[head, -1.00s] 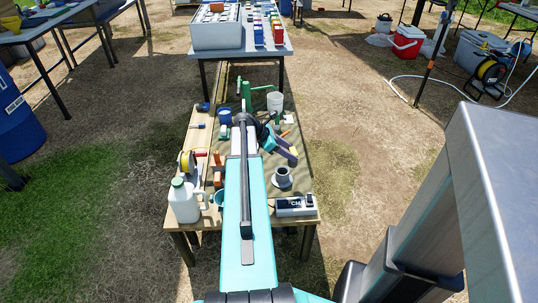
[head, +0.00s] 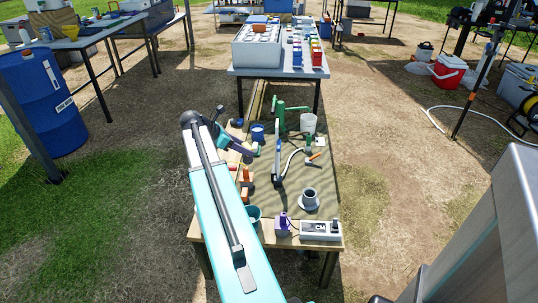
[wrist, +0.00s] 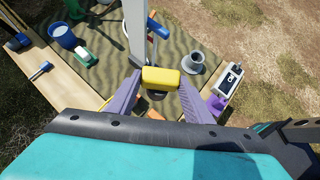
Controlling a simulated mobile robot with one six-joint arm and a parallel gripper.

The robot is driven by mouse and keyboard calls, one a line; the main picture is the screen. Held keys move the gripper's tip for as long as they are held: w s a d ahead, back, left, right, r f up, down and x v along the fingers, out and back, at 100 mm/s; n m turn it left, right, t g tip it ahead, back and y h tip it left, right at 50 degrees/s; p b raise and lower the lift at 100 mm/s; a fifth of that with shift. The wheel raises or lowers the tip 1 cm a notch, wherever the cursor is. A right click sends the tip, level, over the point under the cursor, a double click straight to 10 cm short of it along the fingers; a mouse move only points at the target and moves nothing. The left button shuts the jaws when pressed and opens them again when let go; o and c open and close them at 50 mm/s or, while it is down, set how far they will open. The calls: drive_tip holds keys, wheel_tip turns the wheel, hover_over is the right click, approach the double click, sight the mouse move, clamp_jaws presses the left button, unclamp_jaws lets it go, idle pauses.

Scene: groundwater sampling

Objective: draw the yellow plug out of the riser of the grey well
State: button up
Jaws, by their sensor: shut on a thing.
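The yellow plug (wrist: 160,78) is between the two purple fingertips of my gripper (wrist: 158,88) in the wrist view, and my gripper is shut on it. A dark round part shows just below the yellow block. The grey well (head: 310,199), a short cylinder on a round flange, stands on the work table (head: 338,190); its riser mouth looks open. It also shows in the wrist view (wrist: 192,63), right of the plug and apart from it. In the head view my gripper (head: 236,147) is left of the well, and the plug cannot be made out.
A meter box marked CM (head: 320,230) and a purple item (head: 282,222) are at the table's front. A blue barrel (head: 45,105) stands left.

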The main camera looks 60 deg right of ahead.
drive_tip(key=w+a+r+n+t, duration=0.2)
drive_tip(key=w+a+r, duration=0.2)
drive_tip(key=w+a, duration=0.4)
drive_tip(key=w+a+r+n+t+h, duration=0.1)
drive_tip(key=w+a+r+n+t, duration=0.2)
drive_tip(key=w+a, duration=0.5)
drive_tip(key=w+a+r+n+t, duration=0.15)
drive_tip(key=w+a+r, duration=0.4)
drive_tip(key=a, duration=0.55)
drive_tip(key=a+r+n+t+y, duration=0.2)
drive_tip(key=a+r+n, duration=0.1)
drive_tip(key=a, duration=0.7)
drive_tip(key=w+a+r+n+t+y, duration=0.1)
drive_tip(key=a+r+n, duration=0.3)
drive_tip(key=a, duration=0.6)
drive_tip(key=w+a+r+n+t+y, duration=0.1)
drive_tip(key=a+r+n+t+y, duration=0.2)
drive_tip(key=a+n, duration=0.4)
drive_tip(key=shift+w+a+r+t, duration=0.2)
drive_tip(key=shift+a+r+t, duration=0.35)
drive_tip(key=shift+a, duration=1.25)
drive_tip(key=shift+d, duration=0.1)
